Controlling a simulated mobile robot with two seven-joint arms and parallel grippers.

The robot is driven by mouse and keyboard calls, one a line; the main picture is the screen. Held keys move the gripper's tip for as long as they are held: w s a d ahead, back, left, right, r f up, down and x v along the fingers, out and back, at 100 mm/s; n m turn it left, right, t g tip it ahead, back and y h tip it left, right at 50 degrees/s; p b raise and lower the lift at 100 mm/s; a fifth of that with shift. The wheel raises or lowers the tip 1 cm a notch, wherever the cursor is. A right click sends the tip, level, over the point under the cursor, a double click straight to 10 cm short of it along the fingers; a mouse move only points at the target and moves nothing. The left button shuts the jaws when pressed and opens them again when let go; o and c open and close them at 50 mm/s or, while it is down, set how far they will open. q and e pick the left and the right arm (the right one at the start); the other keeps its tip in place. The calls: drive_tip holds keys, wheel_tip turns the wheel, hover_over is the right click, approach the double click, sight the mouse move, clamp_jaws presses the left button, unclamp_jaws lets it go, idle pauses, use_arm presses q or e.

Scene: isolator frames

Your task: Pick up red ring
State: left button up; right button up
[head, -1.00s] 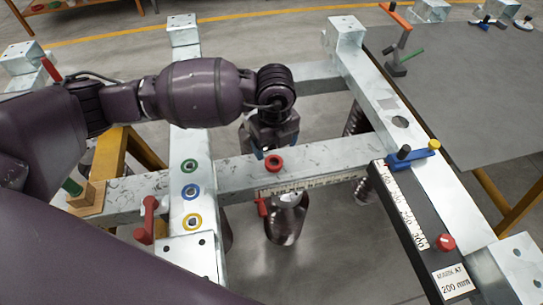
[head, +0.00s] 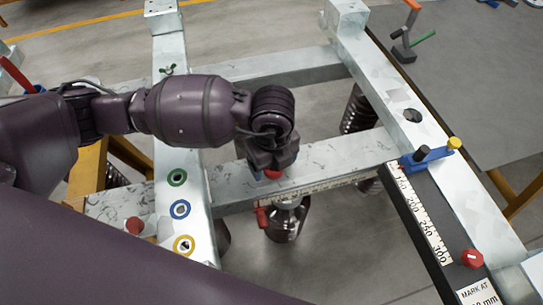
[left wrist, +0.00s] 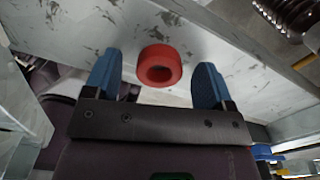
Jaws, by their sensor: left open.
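The red ring (head: 273,174) lies on the middle crossbeam of the metal frame. In the head view it is mostly hidden by my left gripper (head: 272,168), which is right above it. In the left wrist view the red ring (left wrist: 159,66) shows whole, with a dark hole in its middle. The blue fingers of my left gripper (left wrist: 156,75) are open, one to each side of the ring, with gaps between fingers and ring. The ring is at or just beyond the fingertips. My right gripper is not in view.
Green (head: 177,177), blue (head: 180,209) and yellow (head: 184,244) rings lie on the left beam. A black ruler board (head: 412,212) with a red knob (head: 472,259) lies at the right. A red clamp handle (head: 262,217) sticks out in front of the crossbeam.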

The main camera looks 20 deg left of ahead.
use_arm(q)
drive_tip(key=shift+f, duration=0.35)
drive_tip(key=shift+r, duration=0.15)
drive_tip(key=shift+c, duration=0.2)
drive_tip(key=c, duration=0.9)
drive_tip(key=shift+c, duration=0.2)
